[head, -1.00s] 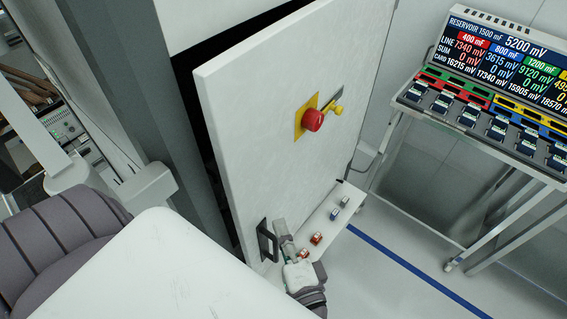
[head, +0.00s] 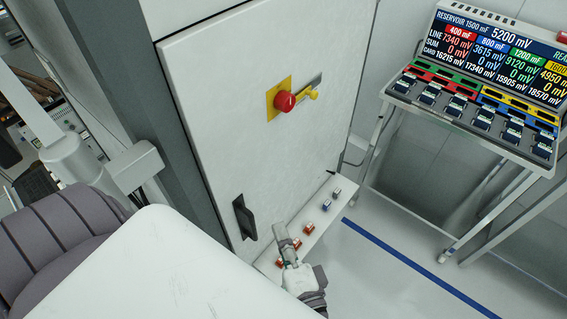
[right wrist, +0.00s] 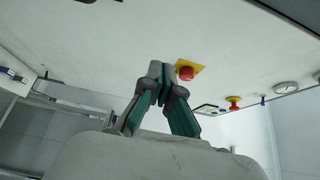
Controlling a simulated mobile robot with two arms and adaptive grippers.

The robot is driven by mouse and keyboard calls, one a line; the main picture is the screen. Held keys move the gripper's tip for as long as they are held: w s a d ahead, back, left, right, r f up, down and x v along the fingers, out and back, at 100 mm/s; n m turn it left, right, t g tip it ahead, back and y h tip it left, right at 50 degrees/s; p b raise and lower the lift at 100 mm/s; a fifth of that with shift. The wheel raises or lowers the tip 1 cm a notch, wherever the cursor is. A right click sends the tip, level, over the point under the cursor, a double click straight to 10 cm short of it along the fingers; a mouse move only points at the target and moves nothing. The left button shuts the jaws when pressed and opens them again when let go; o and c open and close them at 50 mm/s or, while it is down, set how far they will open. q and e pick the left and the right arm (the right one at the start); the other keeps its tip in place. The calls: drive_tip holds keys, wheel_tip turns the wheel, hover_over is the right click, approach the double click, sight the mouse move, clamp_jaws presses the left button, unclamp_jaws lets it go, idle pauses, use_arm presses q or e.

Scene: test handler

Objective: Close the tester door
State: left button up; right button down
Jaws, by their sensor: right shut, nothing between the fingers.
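The white tester door (head: 245,130) stands flush, or nearly so, against its grey frame, with only a thin dark line along its left and top edges. Its black handle (head: 244,217) is at the lower left. A red button on a yellow plate (head: 285,101) and a yellow latch piece (head: 311,93) sit higher on it. My right gripper (head: 281,230) is shut and empty, right of the handle near the door's lower part; I cannot tell if it touches. In the right wrist view its fingertips (right wrist: 160,70) are together beside the red button (right wrist: 187,73). My left gripper is out of view.
A low white ledge with several small coloured switches (head: 326,206) runs below the door. A metal cart (head: 490,155) with a display (head: 505,60) stands at the right. A blue floor line (head: 410,260) crosses the open floor.

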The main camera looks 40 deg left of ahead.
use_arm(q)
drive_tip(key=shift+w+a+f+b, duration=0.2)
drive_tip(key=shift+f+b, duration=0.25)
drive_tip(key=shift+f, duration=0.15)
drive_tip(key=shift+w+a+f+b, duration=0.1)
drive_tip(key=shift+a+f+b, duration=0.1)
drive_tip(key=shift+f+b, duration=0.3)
use_arm(e)
drive_tip(key=s, duration=0.7)
drive_tip(key=shift+s+d, duration=0.15)
drive_tip(key=shift+s, duration=0.15)
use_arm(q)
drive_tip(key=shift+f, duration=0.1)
use_arm(e)
drive_tip(key=shift+f, duration=0.15)
